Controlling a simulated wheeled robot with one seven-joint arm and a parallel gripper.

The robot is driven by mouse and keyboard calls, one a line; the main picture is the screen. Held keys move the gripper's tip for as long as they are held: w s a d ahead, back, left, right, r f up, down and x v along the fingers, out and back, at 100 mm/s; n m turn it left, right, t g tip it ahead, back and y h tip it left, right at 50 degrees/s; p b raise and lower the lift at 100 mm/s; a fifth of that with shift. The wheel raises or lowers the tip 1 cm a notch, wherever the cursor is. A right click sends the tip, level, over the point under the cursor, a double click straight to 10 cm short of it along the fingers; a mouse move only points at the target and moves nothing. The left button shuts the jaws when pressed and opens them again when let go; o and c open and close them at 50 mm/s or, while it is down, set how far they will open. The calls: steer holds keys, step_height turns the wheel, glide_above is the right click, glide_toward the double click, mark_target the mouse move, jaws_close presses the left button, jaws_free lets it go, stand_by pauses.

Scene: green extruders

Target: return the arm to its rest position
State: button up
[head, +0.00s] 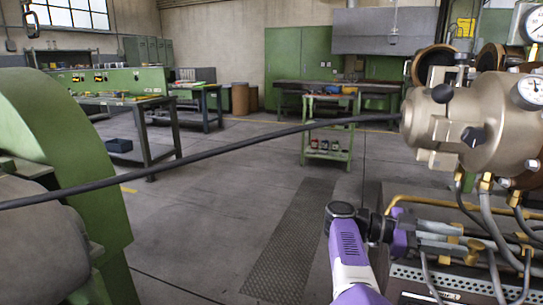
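My arm, purple and white with dark joints, rises from the bottom edge in the head view, right of the middle. It bends at a dark joint and runs right to a purple part beside the machine's pipes and hoses. Whether the arm touches the machine (478,125) cannot be told from this view.
The beige machine with gauges, brass pipes and hoses (490,225) fills the right side. A green machine (75,150) stands at left. A long dark bar (250,140) spans between them. A green trolley (330,130) stands beyond. The middle floor (215,220) is clear.

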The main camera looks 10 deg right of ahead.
steer(key=w+d+r+m+t+h, duration=0.1)
steer(key=w+d+r+t+h, duration=0.2)
steer(key=d+r+t+h, duration=0.4)
steer(key=s+a+f+n+t+y, duration=0.7)
steer(key=s+a+n+t+y, duration=0.25)
steer(key=n+t, duration=0.3)
steer(key=s+a+f+n+t+y, duration=0.8)
steer(key=a+n+t+y, duration=0.25)
steer(key=n, duration=0.25)
steer(key=s+a+f+n+g+y, duration=0.15)
steer(key=s+a, duration=0.25)
steer(key=s, duration=0.5)
steer(key=s+a+f+m+g+y, duration=0.1)
steer(key=s+a+f+g, duration=0.25)
steer(key=s, duration=0.55)
steer(key=s+a+f+n+g+y, duration=0.15)
steer(key=s+a, duration=0.25)
steer(key=s, duration=0.5)
step_height(320, 180, up, 21)
steer(key=p, duration=2.1)
steer(key=shift+s+g+h+p, duration=0.25)
steer(key=shift+g+h+p, duration=0.05)
steer(key=shift+g+h, duration=0.15)
